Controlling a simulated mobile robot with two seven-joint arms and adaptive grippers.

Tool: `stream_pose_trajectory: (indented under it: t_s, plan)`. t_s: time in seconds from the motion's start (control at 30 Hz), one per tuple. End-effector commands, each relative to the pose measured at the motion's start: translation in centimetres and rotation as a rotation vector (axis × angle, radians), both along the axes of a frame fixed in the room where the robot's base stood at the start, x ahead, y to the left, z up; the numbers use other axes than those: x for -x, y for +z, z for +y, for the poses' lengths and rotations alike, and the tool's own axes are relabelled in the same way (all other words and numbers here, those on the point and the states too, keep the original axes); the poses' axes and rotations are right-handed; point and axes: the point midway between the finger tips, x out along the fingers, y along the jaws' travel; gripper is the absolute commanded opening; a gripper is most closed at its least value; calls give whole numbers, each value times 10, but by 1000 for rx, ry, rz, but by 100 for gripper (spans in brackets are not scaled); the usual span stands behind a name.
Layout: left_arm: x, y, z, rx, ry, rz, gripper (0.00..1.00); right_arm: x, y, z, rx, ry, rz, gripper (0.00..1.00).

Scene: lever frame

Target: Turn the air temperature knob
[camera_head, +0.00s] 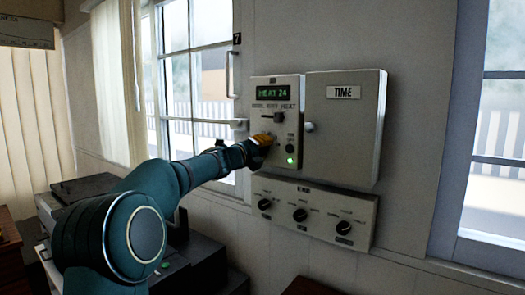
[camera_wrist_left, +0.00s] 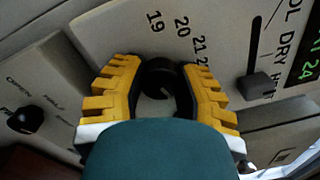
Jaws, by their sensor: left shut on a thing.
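The control panel (camera_head: 277,122) is on the wall, with a green display (camera_head: 272,93) reading "HEAT 24". In the left wrist view, a black round knob (camera_wrist_left: 160,77) sits beside printed numbers 19, 20 and 21, which marks it as the temperature knob. My left gripper (camera_wrist_left: 160,90) has its yellow fingers on both sides of this knob and is shut on it. In the head view, my left gripper (camera_head: 262,140) is against the panel's lower left and hides the knob. My right gripper is not in view.
A slider (camera_head: 278,117) and a lit green button (camera_head: 291,160) are close to my left gripper. A "TIME" box (camera_head: 342,135) stands out from the wall at right. A lower panel (camera_head: 320,223) has 3 black knobs. A window (camera_head: 195,75) is at left.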

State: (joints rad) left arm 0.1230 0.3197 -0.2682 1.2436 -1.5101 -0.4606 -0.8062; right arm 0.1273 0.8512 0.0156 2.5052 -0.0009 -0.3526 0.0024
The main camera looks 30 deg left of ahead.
Motion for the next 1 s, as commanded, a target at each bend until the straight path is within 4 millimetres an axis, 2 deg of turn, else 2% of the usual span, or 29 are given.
stream_pose_trajectory:
  t_s: [0.6,0.63,0.7,1.0]
  plan:
    - [0,1,-1,-38,-2,-6,0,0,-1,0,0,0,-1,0]
    - [0,1,-1,-38,-2,-6,44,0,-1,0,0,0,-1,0]
    - [0,1,-1,-38,-2,-6,66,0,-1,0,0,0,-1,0]
    - [0,0,0,-37,0,-3,66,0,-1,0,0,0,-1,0]
